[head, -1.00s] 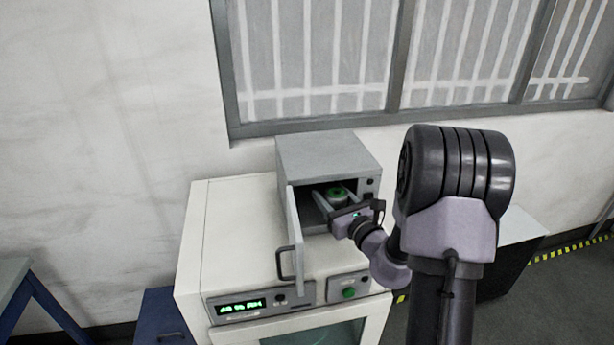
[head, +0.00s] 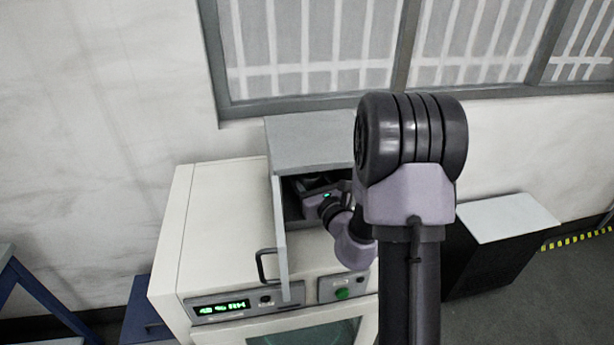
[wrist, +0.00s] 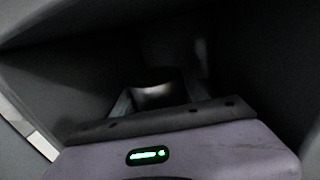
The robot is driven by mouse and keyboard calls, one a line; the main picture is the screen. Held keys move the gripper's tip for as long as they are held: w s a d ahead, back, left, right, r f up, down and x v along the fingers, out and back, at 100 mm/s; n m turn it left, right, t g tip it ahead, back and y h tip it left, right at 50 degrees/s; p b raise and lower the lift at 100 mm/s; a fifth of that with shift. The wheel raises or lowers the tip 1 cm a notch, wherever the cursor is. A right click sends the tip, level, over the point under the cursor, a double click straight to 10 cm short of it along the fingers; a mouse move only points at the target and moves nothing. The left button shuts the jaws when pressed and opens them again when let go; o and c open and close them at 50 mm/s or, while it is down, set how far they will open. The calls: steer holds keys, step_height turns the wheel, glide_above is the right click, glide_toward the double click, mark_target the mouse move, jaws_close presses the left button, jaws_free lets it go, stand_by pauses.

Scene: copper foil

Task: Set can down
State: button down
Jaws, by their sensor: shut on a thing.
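My gripper (head: 313,183) reaches through the open door into a small grey cabinet (head: 305,138). It is shut on the can (wrist: 156,92), which shows in the wrist view as a dark shape with a bright glint between the fingers. The can is deep in shadow, and its base and the cabinet floor under it are hidden, so I cannot tell whether it touches the floor. In the head view my arm and the cabinet's top hide most of the inside.
The cabinet stands on a cream-coloured machine (head: 215,235) with a green display. The cabinet door (head: 280,240) hangs open to the left of my gripper, with a dark handle. The side walls are close around my gripper. A black box with a pale top (head: 510,217) stands at right.

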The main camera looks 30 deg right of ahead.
steer(key=c, duration=1)
jaws_free()
steer(key=shift+d+f, duration=0.15)
steer(key=shift+f, duration=0.1)
steer(key=o, duration=0.3)
steer(key=shift+o, duration=0.5)
steer(key=shift+r, duration=0.1)
